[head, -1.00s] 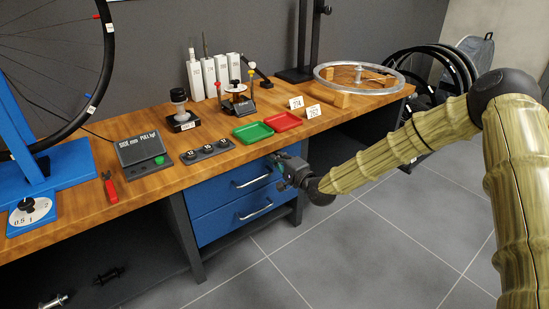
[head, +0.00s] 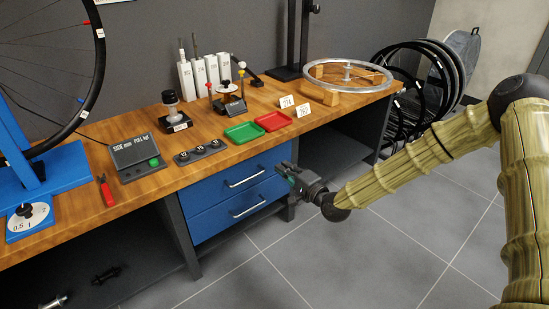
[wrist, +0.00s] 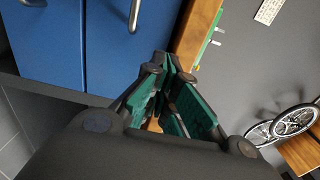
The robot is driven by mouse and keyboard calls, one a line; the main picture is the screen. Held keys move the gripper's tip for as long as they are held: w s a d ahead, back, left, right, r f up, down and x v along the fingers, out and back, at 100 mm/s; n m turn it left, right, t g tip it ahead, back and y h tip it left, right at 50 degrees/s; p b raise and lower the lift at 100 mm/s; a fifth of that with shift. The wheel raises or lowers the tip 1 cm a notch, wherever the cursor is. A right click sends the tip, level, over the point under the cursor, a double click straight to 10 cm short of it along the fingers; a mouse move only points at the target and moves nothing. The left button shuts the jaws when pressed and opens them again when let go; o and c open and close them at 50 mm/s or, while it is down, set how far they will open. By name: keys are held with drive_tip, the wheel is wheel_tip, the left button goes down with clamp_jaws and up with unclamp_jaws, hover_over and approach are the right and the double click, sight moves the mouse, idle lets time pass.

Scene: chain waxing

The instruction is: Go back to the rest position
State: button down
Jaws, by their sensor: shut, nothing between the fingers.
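My gripper (head: 284,170) is in front of the blue drawers (head: 236,190), below the front edge of the wooden bench (head: 180,180). Its green-padded fingers also show in the wrist view (wrist: 172,75), with their tips together and nothing between them. It appears apart from the bench and drawers. My arm reaches in from the right side of the head view over the grey floor.
A green tray (head: 243,133) and a red tray (head: 274,121) lie near the bench's front edge. A silver wheel rim (head: 348,86) lies at the back right. Black wheels (head: 425,75) stand beyond the bench. The grey floor (head: 375,262) in front is clear.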

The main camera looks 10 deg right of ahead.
drive_tip(key=s+a+f+n+g+h+p, duration=0.1)
drive_tip(key=s+f+n+g+h, duration=0.55)
drive_tip(key=s+f, duration=1.65)
drive_tip(key=s+d+f+n+g+h, duration=0.1)
drive_tip(key=s+d+f+n+g, duration=0.2)
drive_tip(key=s, duration=0.7)
drive_tip(key=s+d+f+g+h, duration=0.1)
drive_tip(key=s+d+g, duration=0.25)
drive_tip(key=s, duration=0.55)
drive_tip(key=s+d+f+n+g+h, duration=0.15)
drive_tip(key=s+d, duration=0.35)
drive_tip(key=s, duration=0.5)
wheel_tip(320, 180, up, 35)
drive_tip(key=p, duration=3.6)
drive_tip(key=shift+a+r+g, duration=0.15)
drive_tip(key=shift+a+g, duration=0.1)
drive_tip(key=shift+g, duration=0.1)
